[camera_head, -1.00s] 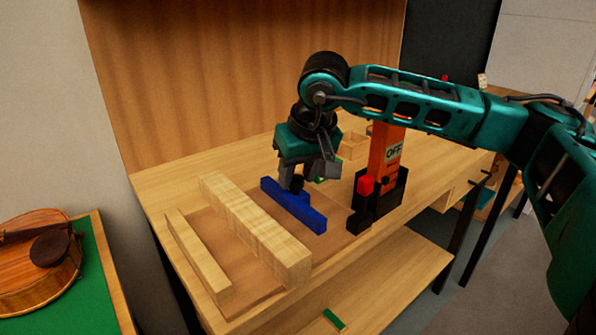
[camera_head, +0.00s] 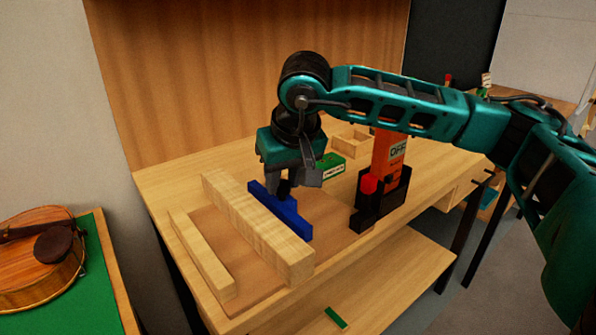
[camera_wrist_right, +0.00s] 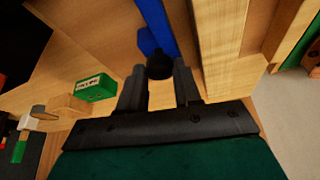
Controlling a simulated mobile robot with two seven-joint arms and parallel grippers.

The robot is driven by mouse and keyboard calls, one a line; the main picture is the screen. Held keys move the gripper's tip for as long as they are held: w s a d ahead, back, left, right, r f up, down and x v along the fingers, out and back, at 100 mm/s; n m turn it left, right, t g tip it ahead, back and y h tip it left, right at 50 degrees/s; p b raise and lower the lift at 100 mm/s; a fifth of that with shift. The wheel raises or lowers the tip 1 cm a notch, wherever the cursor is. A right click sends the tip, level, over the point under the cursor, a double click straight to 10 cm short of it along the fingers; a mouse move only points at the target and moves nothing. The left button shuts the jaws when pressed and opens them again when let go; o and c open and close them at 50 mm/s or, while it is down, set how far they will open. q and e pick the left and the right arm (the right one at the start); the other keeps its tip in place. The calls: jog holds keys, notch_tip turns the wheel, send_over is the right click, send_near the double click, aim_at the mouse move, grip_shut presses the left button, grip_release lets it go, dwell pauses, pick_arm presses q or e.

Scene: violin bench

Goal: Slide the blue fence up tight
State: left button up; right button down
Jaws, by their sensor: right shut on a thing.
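The blue fence (camera_head: 281,212) is a long blue bar lying on the brown board on the bench. It runs alongside the thick pale wood block (camera_head: 256,232), close to its right side; I cannot tell if they touch. My right gripper (camera_head: 285,188) is above the fence and shut on its black knob. The wrist view shows the black knob (camera_wrist_right: 159,66) between the fingers (camera_wrist_right: 158,85), with part of the blue fence (camera_wrist_right: 156,28) beyond it. The wood block (camera_wrist_right: 220,45) is beside it there. My left gripper is in neither view.
A thinner wood strip (camera_head: 203,257) lies left of the block. An orange tool marked OFF (camera_head: 390,152) stands in a black holder (camera_head: 380,206) right of the fence. A green box (camera_head: 331,167) sits behind the gripper. A violin (camera_head: 38,250) lies on a green mat at left.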

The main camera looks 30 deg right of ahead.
jog(key=shift+a, duration=0.25)
jog(key=c, duration=0.8)
grip_release()
jog(key=shift+r, duration=0.1)
jog(key=p+v, duration=0.2)
jog(key=v, duration=1)
jog(key=shift+s+r, duration=0.2)
jog(key=shift+r, duration=0.15)
